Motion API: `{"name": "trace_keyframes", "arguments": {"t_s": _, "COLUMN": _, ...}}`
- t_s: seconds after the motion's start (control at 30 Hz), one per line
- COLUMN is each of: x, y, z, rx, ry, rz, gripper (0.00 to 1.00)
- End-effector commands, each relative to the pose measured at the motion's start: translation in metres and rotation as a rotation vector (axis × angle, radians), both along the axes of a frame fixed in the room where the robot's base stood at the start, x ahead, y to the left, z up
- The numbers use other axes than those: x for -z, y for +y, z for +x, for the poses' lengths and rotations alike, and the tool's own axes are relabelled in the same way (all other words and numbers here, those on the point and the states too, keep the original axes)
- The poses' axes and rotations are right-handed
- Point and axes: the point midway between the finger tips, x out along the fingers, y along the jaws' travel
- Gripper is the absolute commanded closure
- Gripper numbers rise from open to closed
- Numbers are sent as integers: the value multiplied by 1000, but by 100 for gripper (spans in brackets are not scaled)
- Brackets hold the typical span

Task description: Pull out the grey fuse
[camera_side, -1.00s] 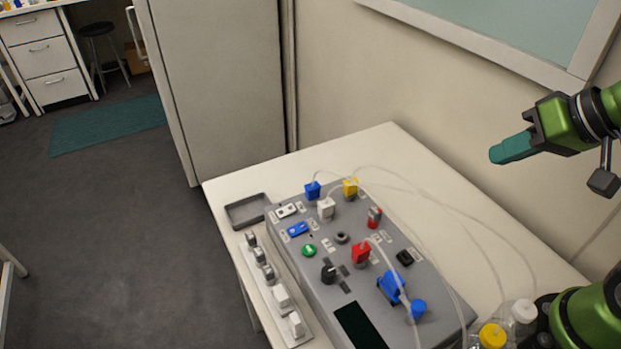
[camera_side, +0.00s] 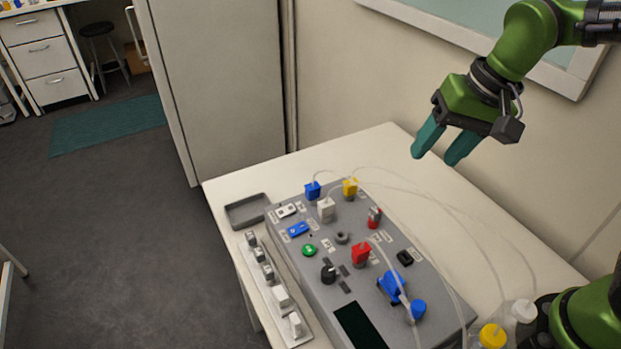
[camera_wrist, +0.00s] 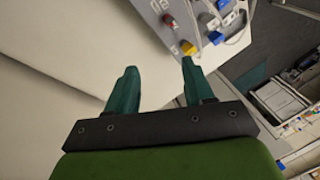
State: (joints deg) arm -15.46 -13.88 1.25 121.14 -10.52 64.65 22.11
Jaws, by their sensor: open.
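The grey control box (camera_side: 318,278) lies on the table. A small round dark-grey piece (camera_side: 341,238) sits in the middle of its top; it looks like the grey fuse, but I cannot be sure at this size. My gripper (camera_side: 434,159) is open and empty, in the air above and to the right of the box, well apart from it. In the wrist view, my open fingers (camera_wrist: 159,66) have only the pale table between them. The box (camera_wrist: 150,12) shows at the top there, and I cannot make out the grey fuse.
Around the round piece stand a red-and-grey part (camera_side: 375,217), a red plug (camera_side: 361,254), a white plug (camera_side: 326,208), a blue plug (camera_side: 313,190) and a yellow plug (camera_side: 350,187). Thin clear tubes arch over the box. An empty grey tray (camera_side: 246,211) and capped bottles (camera_side: 492,336) are nearby.

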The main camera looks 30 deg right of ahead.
Motion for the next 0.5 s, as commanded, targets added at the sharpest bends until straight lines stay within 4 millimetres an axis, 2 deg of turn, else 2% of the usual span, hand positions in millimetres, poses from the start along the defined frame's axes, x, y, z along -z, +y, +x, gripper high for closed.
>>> {"name": "trace_keyframes", "arguments": {"t_s": 0.03, "x": 3, "y": 17, "z": 11, "rx": 68, "ry": 70, "rz": -3, "gripper": 48}}
{"name": "trace_keyframes", "arguments": {"t_s": 0.1, "x": 4, "y": 37, "z": 25, "rx": 218, "ry": 160, "rz": -13, "gripper": 48}}
{"name": "trace_keyframes", "arguments": {"t_s": 0.23, "x": 4, "y": 63, "z": 42, "rx": 541, "ry": 270, "rz": -37, "gripper": 48}}
{"name": "trace_keyframes", "arguments": {"t_s": 0.4, "x": -10, "y": 69, "z": 52, "rx": 914, "ry": 316, "rz": -28, "gripper": 48}}
{"name": "trace_keyframes", "arguments": {"t_s": 0.5, "x": -16, "y": 67, "z": 49, "rx": 1044, "ry": 329, "rz": -20, "gripper": 48}}
